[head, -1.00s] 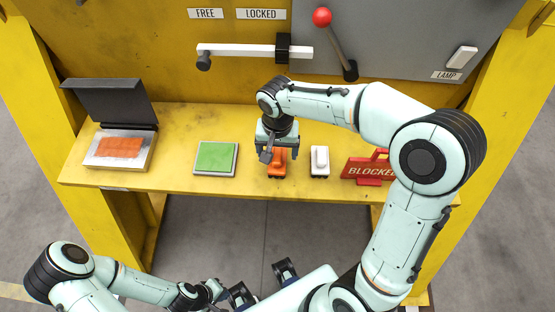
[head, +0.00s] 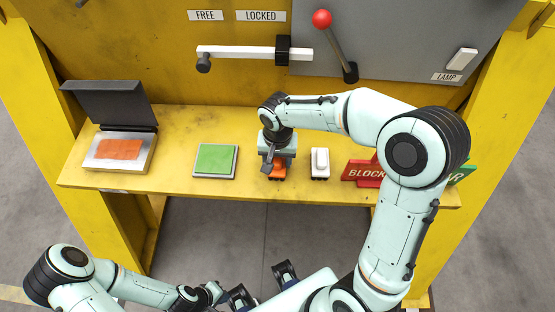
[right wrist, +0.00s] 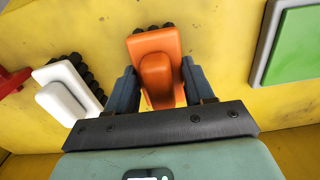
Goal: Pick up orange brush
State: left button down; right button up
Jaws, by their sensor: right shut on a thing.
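The orange brush (head: 277,172) stands on the yellow shelf, between the green pad and the white brush. My right gripper (head: 277,165) is over it from above, with its fingers on both sides of the brush handle. In the right wrist view the orange brush (right wrist: 155,62) sits between the two dark fingers of my right gripper (right wrist: 160,85), which is shut on it. In the head view its lower part still appears at shelf level. My left gripper (head: 215,291) is low at the bottom, away from the shelf; its finger opening is unclear.
The white brush (head: 320,162) stands just right of the orange one. The green pad (head: 215,160) is to the left, and an open box with an orange pad (head: 120,149) is further left. A red BLOCKED sign (head: 362,173) and a partly hidden green sign (head: 463,171) are at right.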

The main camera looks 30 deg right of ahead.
jog(key=shift+r, duration=0.15)
